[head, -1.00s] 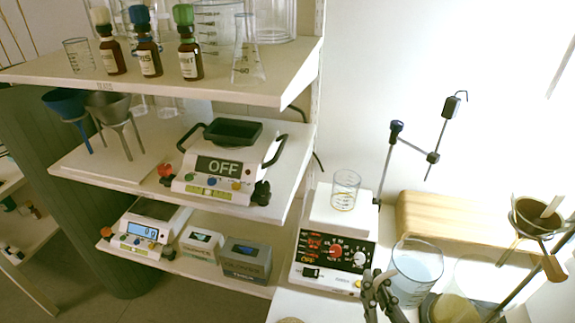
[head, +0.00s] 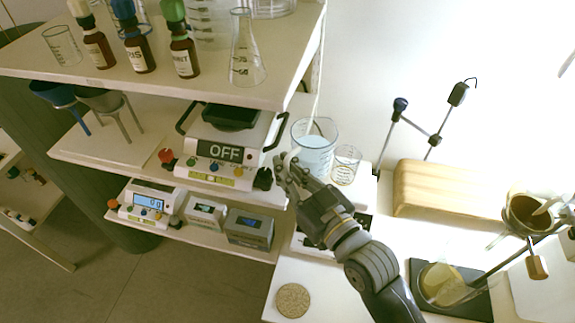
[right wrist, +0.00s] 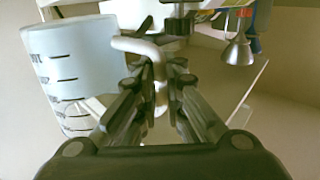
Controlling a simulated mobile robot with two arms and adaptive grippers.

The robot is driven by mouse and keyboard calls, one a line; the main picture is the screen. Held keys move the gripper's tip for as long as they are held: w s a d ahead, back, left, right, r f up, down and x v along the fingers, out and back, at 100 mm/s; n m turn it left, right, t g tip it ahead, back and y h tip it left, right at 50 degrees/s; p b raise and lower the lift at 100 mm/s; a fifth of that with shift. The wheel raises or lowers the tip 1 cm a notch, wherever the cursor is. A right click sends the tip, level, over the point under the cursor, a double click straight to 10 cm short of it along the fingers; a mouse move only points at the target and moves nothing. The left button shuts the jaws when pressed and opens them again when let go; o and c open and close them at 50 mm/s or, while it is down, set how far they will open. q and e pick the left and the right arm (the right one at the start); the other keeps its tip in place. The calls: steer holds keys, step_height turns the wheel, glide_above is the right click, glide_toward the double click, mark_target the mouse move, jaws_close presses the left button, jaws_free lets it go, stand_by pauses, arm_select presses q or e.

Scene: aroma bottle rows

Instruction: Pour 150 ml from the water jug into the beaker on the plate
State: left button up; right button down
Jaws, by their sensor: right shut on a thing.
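The water jug (head: 313,145) is clear with pale blue water in it and looks about upright. My right gripper (head: 291,168) is shut on its handle and holds it up, just left of the beaker (head: 346,166). In the right wrist view the jug (right wrist: 75,65) is at the left and its pale handle (right wrist: 150,55) runs between my fingers. The small clear beaker stands on the white plate (head: 366,184) of the heater-stirrer. My right gripper and arm hide much of the stirrer's front panel. My left gripper is not in view.
A shelf unit (head: 200,88) stands close at the left, with bottles, a flask (head: 245,60) and scales. A clamp stand (head: 418,130) and wooden block (head: 440,188) are behind at the right. A round cork mat (head: 293,300) lies at the front.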

mark_target(297, 159)
steer(key=shift+d+r+m, duration=0.15)
steer(key=shift+r+m, duration=0.1)
steer(key=shift+m, duration=0.05)
steer(key=shift+w+d+m, duration=0.15)
steer(key=shift+m, duration=0.15)
steer(key=shift+w+d+r+m+p, duration=0.1)
steer(key=shift+d+r+m+p, duration=0.05)
steer(key=shift+m+p, duration=0.2)
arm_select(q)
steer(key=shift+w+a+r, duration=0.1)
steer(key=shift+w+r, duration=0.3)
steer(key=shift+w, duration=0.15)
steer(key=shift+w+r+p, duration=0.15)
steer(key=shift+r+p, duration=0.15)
arm_select(e)
steer(key=shift+w+d+r+m+g, duration=0.2)
steer(key=shift+w+d+m+g, duration=0.2)
steer(key=shift+w+d+m, duration=0.45)
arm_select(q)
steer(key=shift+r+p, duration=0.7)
arm_select(e)
steer(key=shift+w+d+r+m+g, duration=0.2)
steer(key=shift+w+d+r+m, duration=0.1)
steer(key=shift+w+d+m, duration=0.4)
steer(key=shift+w+d+r+m+g, duration=0.2)
steer(key=shift+w+d+r+m, duration=0.15)
steer(key=shift+m, duration=0.55)
